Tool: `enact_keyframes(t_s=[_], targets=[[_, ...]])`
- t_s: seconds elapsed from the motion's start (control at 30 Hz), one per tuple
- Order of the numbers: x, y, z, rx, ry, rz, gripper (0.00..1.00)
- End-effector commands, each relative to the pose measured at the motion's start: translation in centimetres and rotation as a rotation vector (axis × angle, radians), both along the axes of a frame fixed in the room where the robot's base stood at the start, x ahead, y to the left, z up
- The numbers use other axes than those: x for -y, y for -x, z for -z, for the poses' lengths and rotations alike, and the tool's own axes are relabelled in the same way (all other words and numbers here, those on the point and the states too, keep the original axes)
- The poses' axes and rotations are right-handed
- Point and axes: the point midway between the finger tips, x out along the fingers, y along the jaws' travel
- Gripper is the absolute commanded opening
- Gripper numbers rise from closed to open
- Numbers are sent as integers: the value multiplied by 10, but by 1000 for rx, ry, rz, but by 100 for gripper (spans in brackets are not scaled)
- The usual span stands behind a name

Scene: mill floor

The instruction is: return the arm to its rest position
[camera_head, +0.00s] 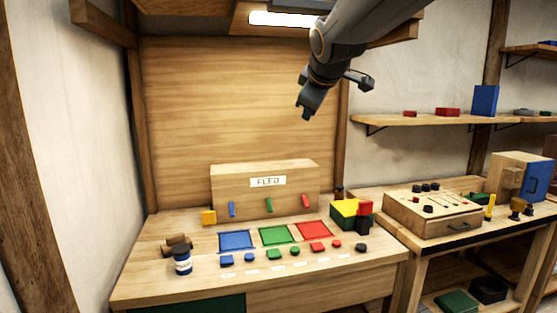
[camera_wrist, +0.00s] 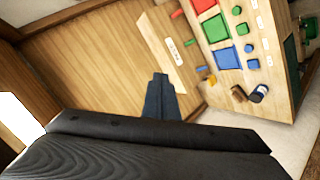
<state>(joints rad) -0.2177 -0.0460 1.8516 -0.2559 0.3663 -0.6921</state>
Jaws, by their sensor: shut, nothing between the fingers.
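My arm reaches in from the top right of the head view, above the workbench. My gripper (camera_head: 304,112) points down in front of the wooden back panel (camera_head: 230,100), high above the bench and apart from everything on it. Its fingers are together and hold nothing. In the wrist view my gripper (camera_wrist: 160,82) shows as a dark, narrow shape with the back panel behind it. The wrist view is tilted, with the bench at the upper right.
The workbench (camera_head: 140,285) bears a labelled wooden box (camera_head: 235,196), blue, green and red squares, several small coloured pieces and a dark blue jar (camera_head: 182,262). A lamp (camera_head: 285,19) hangs overhead near my arm. A shelf (camera_head: 440,119) and second bench (camera_head: 455,238) stand right.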

Motion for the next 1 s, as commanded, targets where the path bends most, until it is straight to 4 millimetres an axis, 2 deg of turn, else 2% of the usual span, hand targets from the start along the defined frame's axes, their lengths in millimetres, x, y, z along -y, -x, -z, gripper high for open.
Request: enact_keyframes(t_s=[0.03, 0.1, 0.27, 0.3, 0.37, 0.5, 0.63, 0.7, 0.8, 0.9, 1.0], targets=[[11, 8, 35, -62, -33, 44, 0], [25, 22, 80, -145, -89, 111, 0], [56, 68, 177, -331, -209, 287, 0], [63, 82, 199, -376, -238, 335, 0], [74, 105, 232, -442, -280, 410, 0], [95, 168, 302, -592, -370, 601, 0], [109, 227, 351, -707, -437, 770, 0], [113, 253, 369, -751, -463, 845, 0], [115, 280, 385, -795, -486, 921, 0], [117, 294, 393, -816, -498, 961, 0], [117, 296, 394, -819, -500, 968, 0]])
